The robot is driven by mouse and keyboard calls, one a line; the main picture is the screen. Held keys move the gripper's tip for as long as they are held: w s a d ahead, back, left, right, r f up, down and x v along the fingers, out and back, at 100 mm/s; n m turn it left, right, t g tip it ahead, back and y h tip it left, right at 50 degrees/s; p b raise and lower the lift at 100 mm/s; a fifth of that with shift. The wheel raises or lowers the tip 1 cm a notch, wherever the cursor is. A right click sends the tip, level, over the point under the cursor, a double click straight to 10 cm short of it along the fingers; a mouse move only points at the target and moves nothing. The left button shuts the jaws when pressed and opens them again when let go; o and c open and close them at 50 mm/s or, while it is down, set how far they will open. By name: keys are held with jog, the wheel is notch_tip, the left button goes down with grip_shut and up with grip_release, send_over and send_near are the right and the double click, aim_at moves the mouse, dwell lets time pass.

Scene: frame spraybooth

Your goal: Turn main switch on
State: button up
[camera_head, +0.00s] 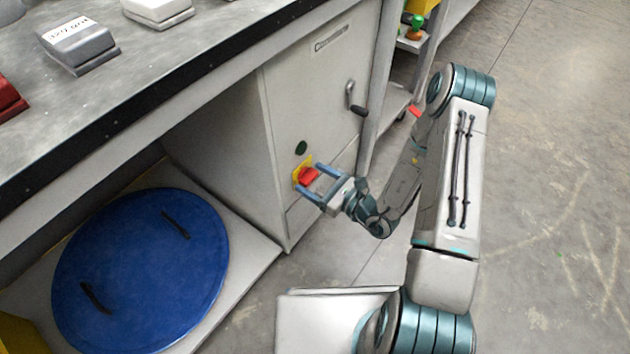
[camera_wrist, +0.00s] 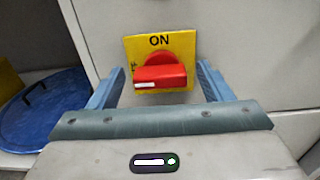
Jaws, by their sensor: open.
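The main switch is a red rotary knob (camera_wrist: 160,76) on a yellow plate (camera_wrist: 184,45) marked "ON" at its top. It sits on the front of the grey cabinet (camera_head: 318,85). In the wrist view the knob's grip bar lies roughly horizontal, with a white mark at its left end. In the head view the red knob (camera_head: 307,176) is partly hidden by my gripper (camera_head: 312,183). My gripper's two blue fingers are open, one on each side of the knob; it also shows in the wrist view (camera_wrist: 160,85). I cannot tell whether the fingers touch the knob.
A crank handle (camera_head: 355,100) juts from the cabinet above right of the switch, and a dark round button (camera_head: 301,148) is just above it. A workbench (camera_head: 125,85) overhangs at left. A blue round lid (camera_head: 140,270) lies below it. Bare floor (camera_head: 560,180) is at right.

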jog(key=c, duration=1)
jog(key=shift+p, duration=0.3)
jog(key=m+p, duration=0.3)
jog(key=shift+r+m+p, duration=0.25)
jog(key=shift+m+p, duration=0.05)
jog(key=shift+m, duration=0.1)
jog(key=m+p, duration=0.4)
jog(key=m, duration=0.1)
jog(key=shift+w+d+f, duration=0.1)
jog(key=m+p, duration=0.2)
jog(key=m, duration=0.3)
jog(key=shift+f+p, duration=0.15)
jog(key=shift+p, duration=0.25)
jog(key=shift+w+d+f+m+p, duration=0.1)
jog(key=shift+m+p, duration=0.2)
jog(key=shift+m, duration=0.7)
jog(key=shift+f+m+p, duration=0.1)
jog(key=shift+m+p, duration=0.2)
jog(key=shift+m, duration=0.7)
